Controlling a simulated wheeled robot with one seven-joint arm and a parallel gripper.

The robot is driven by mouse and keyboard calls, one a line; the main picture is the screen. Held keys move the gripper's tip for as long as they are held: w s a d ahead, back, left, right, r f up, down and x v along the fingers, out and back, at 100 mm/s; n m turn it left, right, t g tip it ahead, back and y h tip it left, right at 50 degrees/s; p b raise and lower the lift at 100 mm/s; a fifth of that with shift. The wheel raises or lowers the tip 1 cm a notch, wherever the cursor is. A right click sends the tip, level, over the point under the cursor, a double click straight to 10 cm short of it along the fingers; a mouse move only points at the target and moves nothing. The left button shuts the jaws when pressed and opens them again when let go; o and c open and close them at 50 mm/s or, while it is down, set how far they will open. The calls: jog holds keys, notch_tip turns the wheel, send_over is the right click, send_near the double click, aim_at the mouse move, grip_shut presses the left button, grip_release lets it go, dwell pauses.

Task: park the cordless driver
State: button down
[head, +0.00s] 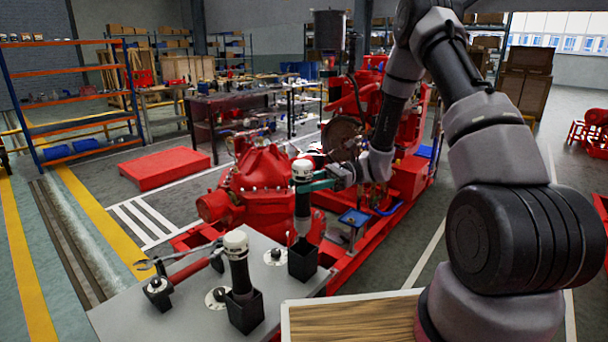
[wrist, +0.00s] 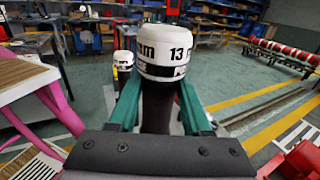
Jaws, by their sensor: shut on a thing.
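A second white-capped tool (head: 237,258) stands in another black holder (head: 244,312) at front left; a white cap shows behind the held one (wrist: 123,60).
A wrench with a red handle (head: 190,272) rests on supports at the bench's left. Small round white discs lie on the grey bench (head: 200,325). The red pump (head: 258,180) stands close behind. A wooden board (head: 350,318) is at the front right.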

aim_at(305, 217)
jog(key=shift+f, duration=4.85)
jog(key=shift+c, duration=1.3)
grip_release()
jog(key=shift+f, duration=0.1)
jog(key=shift+d, duration=0.15)
jog(key=v, duration=1)
jog(key=shift+w+d, duration=0.15)
jog(key=shift+d, duration=0.1)
